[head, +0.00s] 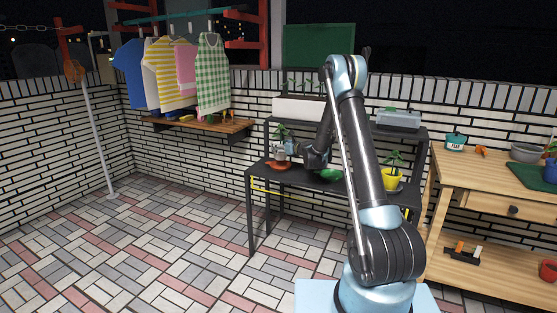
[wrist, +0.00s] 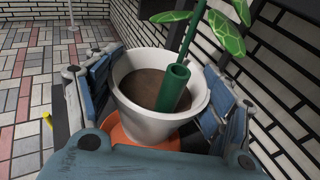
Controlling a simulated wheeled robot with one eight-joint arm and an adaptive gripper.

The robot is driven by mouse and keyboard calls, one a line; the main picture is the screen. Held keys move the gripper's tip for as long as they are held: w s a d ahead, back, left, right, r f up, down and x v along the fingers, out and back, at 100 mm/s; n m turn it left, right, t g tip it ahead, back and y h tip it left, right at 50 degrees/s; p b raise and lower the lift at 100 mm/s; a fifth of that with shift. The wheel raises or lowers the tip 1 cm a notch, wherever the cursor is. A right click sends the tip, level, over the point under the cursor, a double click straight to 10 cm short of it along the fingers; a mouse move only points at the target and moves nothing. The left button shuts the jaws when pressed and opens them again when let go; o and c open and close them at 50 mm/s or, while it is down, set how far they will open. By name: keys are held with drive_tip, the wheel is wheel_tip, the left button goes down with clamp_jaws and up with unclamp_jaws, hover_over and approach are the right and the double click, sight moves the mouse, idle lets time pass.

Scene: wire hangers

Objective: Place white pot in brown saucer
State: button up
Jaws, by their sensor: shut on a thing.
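The white pot (wrist: 148,117) holds dark soil, a green tube and a leafy plant, and fills the middle of the wrist view. My gripper (wrist: 155,90) is shut on the pot, with a blue-grey padded finger on either side of it. The brown saucer (wrist: 122,137) looks orange-brown and shows directly under the pot. The pot hides most of the saucer, and I cannot tell whether the pot's base touches it. In the head view, the pot (head: 279,153) is upright over the saucer (head: 278,166) at the left end of the dark shelf, with my gripper at its right.
The dark metal shelf (head: 258,171) also bears a green object (head: 331,175) and a yellow pot (head: 393,180) with a plant. A long white planter (head: 296,107) stands on its upper level. A brick wall is close behind.

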sight(281, 155)
drive_tip(key=shift+f, duration=2.55)
drive_tip(key=o, duration=1.4)
